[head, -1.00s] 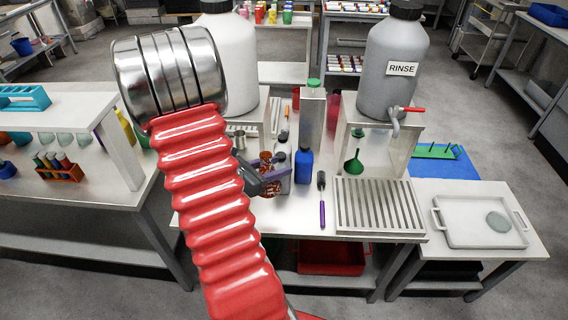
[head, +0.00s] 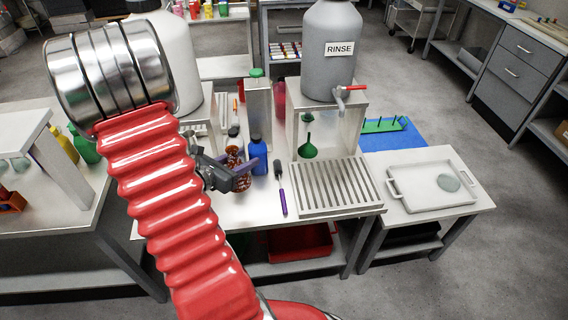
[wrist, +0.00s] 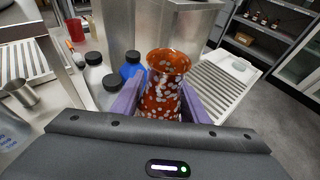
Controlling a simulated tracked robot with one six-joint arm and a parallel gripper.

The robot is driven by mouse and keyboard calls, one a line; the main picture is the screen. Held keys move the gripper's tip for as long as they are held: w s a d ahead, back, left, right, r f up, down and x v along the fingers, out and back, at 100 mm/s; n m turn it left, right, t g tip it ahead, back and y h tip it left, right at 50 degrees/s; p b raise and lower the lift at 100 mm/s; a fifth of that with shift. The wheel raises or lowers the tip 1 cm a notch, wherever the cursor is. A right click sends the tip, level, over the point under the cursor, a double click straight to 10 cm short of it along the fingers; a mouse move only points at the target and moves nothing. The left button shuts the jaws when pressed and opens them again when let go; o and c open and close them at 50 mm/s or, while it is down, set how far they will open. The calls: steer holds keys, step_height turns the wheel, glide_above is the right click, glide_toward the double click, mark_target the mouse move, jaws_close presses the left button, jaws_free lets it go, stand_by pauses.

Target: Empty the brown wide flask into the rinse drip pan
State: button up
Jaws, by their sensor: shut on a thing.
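The brown wide flask (head: 233,155), mottled orange-brown with pale spots, is between the purple fingers of my gripper (head: 241,166). In the wrist view the flask (wrist: 168,72) looks upright with its wide mouth up, and my gripper (wrist: 160,103) is shut around its body. Its contents cannot be made out. The rinse drip pan (head: 336,187) is a metal tray with slats on the table, right of the flask, in front of the grey RINSE tank (head: 329,55). The pan (wrist: 222,84) also shows right of the flask in the wrist view.
A blue bottle (head: 258,157) stands close to the flask; white bottles with black caps (wrist: 95,75) are left of it in the wrist view. A purple-handled brush (head: 281,190) lies between bottle and pan. A green funnel (head: 307,147) is behind the pan. A white tray (head: 431,186) is farther right.

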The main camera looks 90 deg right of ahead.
steer(key=w+a+r+n+t, duration=0.1)
steer(key=w+a+n+t, duration=0.3)
steer(key=w, duration=0.7)
steer(key=w+a+r+n+t+h, duration=0.1)
steer(key=w+a+n+t, duration=0.25)
steer(key=w+a, duration=0.45)
steer(key=w+a+r+n+t, duration=0.1)
steer(key=w+a+n+t, duration=0.3)
steer(key=w, duration=0.9)
steer(key=w+a+r+n+t+y, duration=0.1)
steer(key=w+a+n+t+y, duration=0.2)
steer(key=a, duration=0.8)
steer(key=w+a+r+n+t+y, duration=0.1)
steer(key=w+a+n+t+y, duration=0.2)
steer(key=w+a, duration=0.3)
steer(key=w+a+r+n+t+y, duration=0.1)
steer(key=w+a+n+t+y, duration=0.2)
steer(key=a, duration=1.3)
steer(key=shift+w, duration=0.95)
